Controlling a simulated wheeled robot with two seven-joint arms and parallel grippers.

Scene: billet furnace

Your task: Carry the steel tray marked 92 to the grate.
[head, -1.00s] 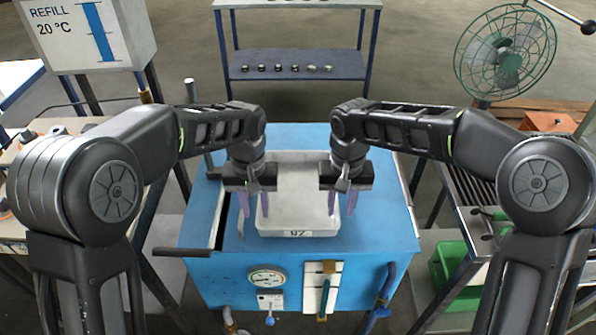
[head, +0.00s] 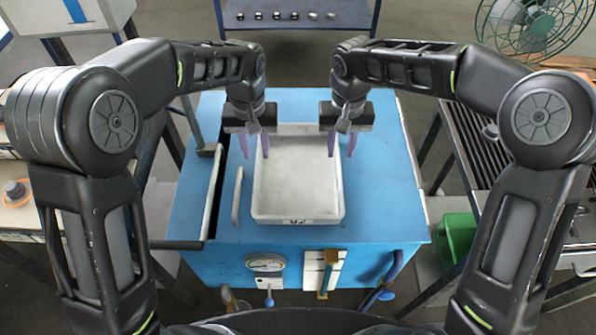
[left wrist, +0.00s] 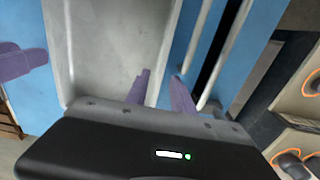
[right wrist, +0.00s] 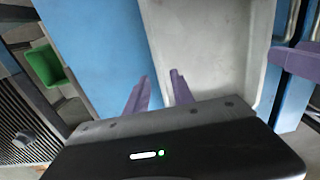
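The steel tray (head: 298,212) is a shallow, pale, empty pan on top of the blue cabinet. A small label is on its front; its marking is too small to read surely. My left gripper (head: 254,146) is open at the tray's left wall, near its far end. In the left wrist view its fingers (left wrist: 160,92) stand apart on either side of the wall. My right gripper (head: 342,146) is open likewise at the right wall; its fingers (right wrist: 160,92) also stand apart. A barred grate (head: 474,130) lies to the right of the cabinet.
The blue cabinet (head: 385,200) has a gauge (head: 266,262) and valves in front. A dark handle bar (head: 178,244) and a pale handle (head: 237,196) are left of the tray. A green bin (head: 458,235) sits below the grate. A fan (head: 530,25) stands behind right.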

